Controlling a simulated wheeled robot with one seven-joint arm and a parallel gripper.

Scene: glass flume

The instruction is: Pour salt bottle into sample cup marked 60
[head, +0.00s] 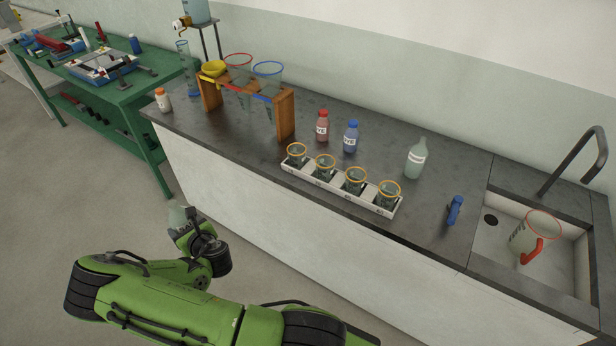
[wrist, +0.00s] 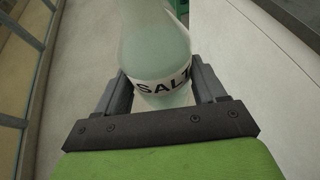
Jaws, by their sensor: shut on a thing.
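The salt bottle (wrist: 156,45), pale green and translucent with a white SALT label, is between the fingers of my gripper (wrist: 165,92), which is shut on it. In the head view the bottle (head: 177,217) shows at the end of my arm, out in front of the bench and to the left of the cups. My gripper (head: 186,229) is partly hidden there by the wrist. Several clear sample cups with orange rims, such as the rightmost cup (head: 389,194), stand in a white rack (head: 335,192) on the bench. The marks on the rack are too small to read surely.
A wooden stand (head: 286,118) holds funnels at the bench's left. A red bottle (head: 322,127), a blue bottle (head: 351,138) and a pale bottle (head: 416,160) stand behind the rack. A blue item (head: 455,210) lies near the sink, which holds a red-rimmed jug (head: 527,238).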

